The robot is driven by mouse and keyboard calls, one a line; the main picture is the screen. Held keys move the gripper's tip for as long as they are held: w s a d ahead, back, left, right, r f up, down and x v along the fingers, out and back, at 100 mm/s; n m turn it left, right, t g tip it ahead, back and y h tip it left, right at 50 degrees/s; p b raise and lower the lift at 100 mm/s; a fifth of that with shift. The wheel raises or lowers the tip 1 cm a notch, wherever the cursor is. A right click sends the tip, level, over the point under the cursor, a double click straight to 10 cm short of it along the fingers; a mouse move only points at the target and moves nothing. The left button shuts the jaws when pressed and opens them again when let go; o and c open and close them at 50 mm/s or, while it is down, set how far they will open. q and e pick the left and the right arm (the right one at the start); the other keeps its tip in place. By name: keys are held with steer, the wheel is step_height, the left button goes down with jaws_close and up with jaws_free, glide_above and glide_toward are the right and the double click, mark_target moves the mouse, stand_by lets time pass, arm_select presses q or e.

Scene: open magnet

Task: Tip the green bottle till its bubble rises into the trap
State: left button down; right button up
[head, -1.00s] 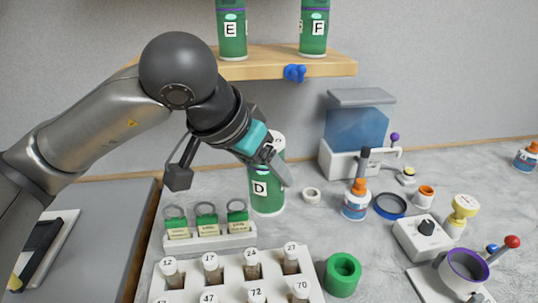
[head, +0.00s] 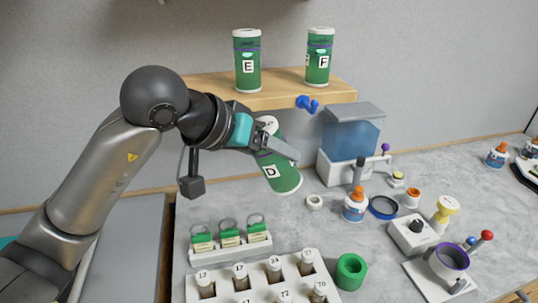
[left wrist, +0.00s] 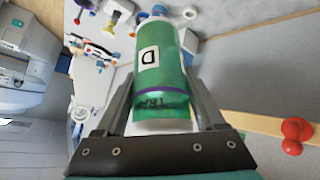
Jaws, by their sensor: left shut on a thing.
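The green bottle labelled D (head: 279,176) is held by my left gripper (head: 277,146) above the bench. It is tilted in the head view, its base down and to the right, its white top up and to the left. In the left wrist view the same bottle (left wrist: 160,65) lies between the two fingers of my left gripper (left wrist: 163,110), which close on it near its purple-ringed end. I cannot make out a bubble or a trap in it. My right gripper is not in view.
Bottles E (head: 247,62) and F (head: 319,58) stand on the wooden shelf (head: 200,88), with a blue knob (head: 307,104) at its edge. A water-tank machine (head: 348,145) stands right of the held bottle. A vial rack (head: 232,270) and a green ring (head: 350,271) are in front.

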mark_target(255, 158)
arm_select(q)
steer(key=shift+s+a+f+n+t+h+b, duration=0.15)
steer(key=shift+a+f+n+t+h+b, duration=0.4)
steer(key=shift+b, duration=1.45)
steer(key=shift+s+a+f+m+t+h+b, duration=0.15)
steer(key=shift+a+f+h+b, duration=0.35)
steer(key=shift+h+b, duration=1.1)
steer(key=shift+a+r+y+b, duration=0.2)
steer(key=shift+a+y+b, duration=0.05)
steer(key=shift+b, duration=0.85)
steer(key=shift+r, duration=0.1)
